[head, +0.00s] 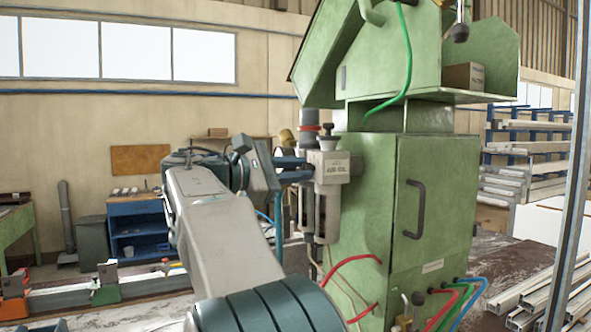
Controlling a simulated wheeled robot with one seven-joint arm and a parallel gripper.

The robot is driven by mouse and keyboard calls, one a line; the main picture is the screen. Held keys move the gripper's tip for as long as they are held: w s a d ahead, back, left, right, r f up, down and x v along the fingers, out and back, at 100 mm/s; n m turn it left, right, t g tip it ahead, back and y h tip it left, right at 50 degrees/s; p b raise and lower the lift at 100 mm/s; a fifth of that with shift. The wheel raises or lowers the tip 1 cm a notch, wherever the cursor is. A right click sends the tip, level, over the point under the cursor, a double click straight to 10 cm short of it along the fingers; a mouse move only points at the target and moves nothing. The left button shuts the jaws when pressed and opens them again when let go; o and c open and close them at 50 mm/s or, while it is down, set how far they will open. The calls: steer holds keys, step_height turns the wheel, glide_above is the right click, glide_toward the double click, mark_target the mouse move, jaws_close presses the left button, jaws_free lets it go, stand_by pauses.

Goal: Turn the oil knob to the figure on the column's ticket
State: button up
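The air and oil unit (332,168), a grey block lettered "AIR OIL" with clear bowls below, is mounted at the left side of the green column (365,190). A small black knob (327,127) stands on top of the block, seemingly the oil knob; its figures are too small to read. My gripper (300,169) has blue fingers pointing right, at the block's left side and lower than the knob. Whether they touch anything or how far apart they are is unclear. A small pale label (433,266) on the column's front may be the ticket; it is unreadable.
A dark cylinder with a red ring (309,122) stands just left of the knob, with a brass-coloured part (286,138) beside it. Red hoses (350,260) loop at the column's lower left. A metal post (570,190) and aluminium profiles (535,290) are at right.

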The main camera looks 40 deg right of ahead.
steer(key=shift+f+m+b, duration=0.15)
steer(key=shift+m+b, duration=0.15)
steer(key=shift+b, duration=0.1)
jaws_close()
steer(key=m+b, duration=0.8)
steer(key=m, duration=0.1)
steer(key=shift+m, duration=0.4)
steer(key=o, duration=0.9)
jaws_free()
steer(key=shift+a, duration=0.1)
